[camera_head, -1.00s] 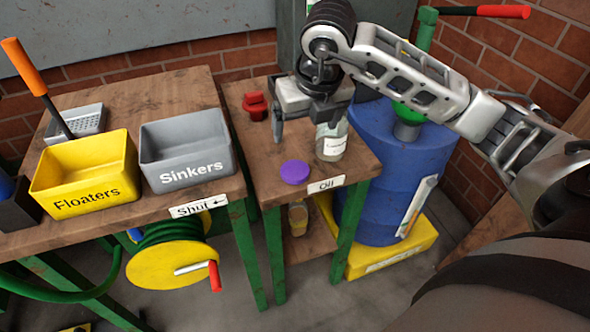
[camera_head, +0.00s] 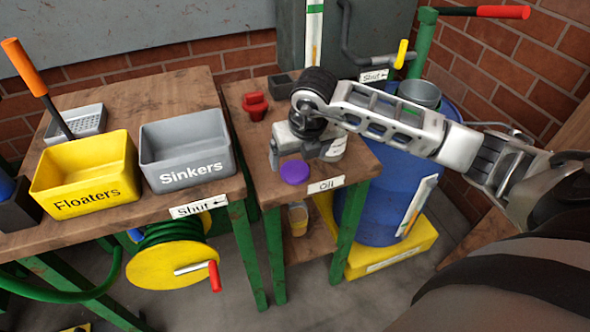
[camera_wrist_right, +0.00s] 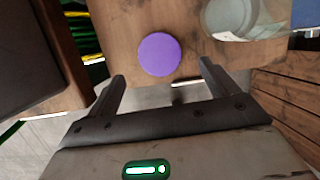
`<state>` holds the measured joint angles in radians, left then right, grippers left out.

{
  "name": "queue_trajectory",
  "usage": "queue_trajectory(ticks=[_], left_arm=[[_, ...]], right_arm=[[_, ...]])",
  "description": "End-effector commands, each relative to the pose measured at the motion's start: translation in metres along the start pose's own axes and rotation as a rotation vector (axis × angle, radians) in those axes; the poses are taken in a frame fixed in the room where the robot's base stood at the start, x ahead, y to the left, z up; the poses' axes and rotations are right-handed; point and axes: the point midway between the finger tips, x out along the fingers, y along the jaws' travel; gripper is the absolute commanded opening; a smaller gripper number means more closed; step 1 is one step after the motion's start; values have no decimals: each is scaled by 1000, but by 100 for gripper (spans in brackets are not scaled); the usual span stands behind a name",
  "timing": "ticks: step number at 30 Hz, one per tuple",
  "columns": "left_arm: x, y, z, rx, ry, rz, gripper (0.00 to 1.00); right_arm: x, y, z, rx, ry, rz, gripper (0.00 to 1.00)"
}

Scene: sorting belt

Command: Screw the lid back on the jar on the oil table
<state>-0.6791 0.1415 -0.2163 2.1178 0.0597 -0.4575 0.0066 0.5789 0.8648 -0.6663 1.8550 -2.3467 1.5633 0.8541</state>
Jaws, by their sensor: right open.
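The purple lid (camera_head: 295,172) lies flat on the wooden oil table (camera_head: 258,185), near its front edge. It also shows in the right wrist view (camera_wrist_right: 159,54), ahead of and between the fingers. The clear jar (camera_head: 338,148) stands on the table to the right of the lid, partly hidden by my right gripper in the head view. In the right wrist view the jar (camera_wrist_right: 240,20) is at the top right, cut by the frame edge. My right gripper (camera_head: 300,160) is open and empty, just above and behind the lid. My left gripper is not in view.
A red object (camera_head: 255,106) and a dark box (camera_head: 283,84) stand at the back of the oil table. A grey Sinkers bin (camera_head: 183,140) and a yellow Floaters bin (camera_head: 85,200) sit on the table to the left. A blue drum (camera_head: 375,205) stands at the right.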

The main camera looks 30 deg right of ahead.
Motion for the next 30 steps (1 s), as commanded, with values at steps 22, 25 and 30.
queue_trajectory(ticks=[22, 25, 30], left_arm=[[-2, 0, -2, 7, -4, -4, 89], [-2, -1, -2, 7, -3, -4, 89], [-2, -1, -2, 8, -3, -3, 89]], right_arm=[[52, 0, 1, 0, 0, 0, 86], [52, 0, 1, 0, 0, 0, 75], [52, 0, 1, 0, 0, 0, 39]])
